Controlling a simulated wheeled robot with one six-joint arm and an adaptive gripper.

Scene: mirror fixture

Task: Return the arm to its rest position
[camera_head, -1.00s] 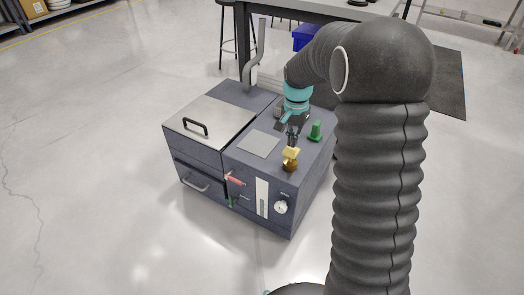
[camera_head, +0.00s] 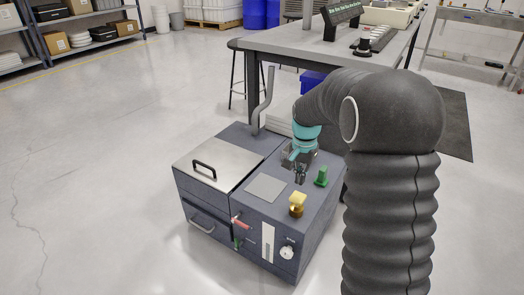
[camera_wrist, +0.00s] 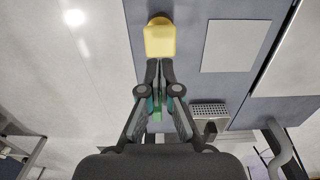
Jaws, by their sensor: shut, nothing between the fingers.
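My gripper (camera_head: 300,176) is above the top of the dark blue machine cabinet (camera_head: 226,218), behind a yellow knob (camera_head: 298,199). In the wrist view my gripper (camera_wrist: 159,64) has its fingertips together, with nothing between them. The yellow knob (camera_wrist: 160,40) shows just beyond the fingertips there; I cannot tell the exact gap. A green piece (camera_head: 321,176) stands to the right of the gripper on the cabinet top; part of it shows behind the fingers in the wrist view (camera_wrist: 157,114).
The cabinet has a metal lid (camera_head: 208,164) with a black handle, a grey plate (camera_head: 265,188), a red lever (camera_head: 241,223) and a round dial (camera_head: 287,252). A bent grey pipe (camera_head: 265,98) rises behind it. A long table (camera_head: 290,42) stands behind. The floor at left is clear.

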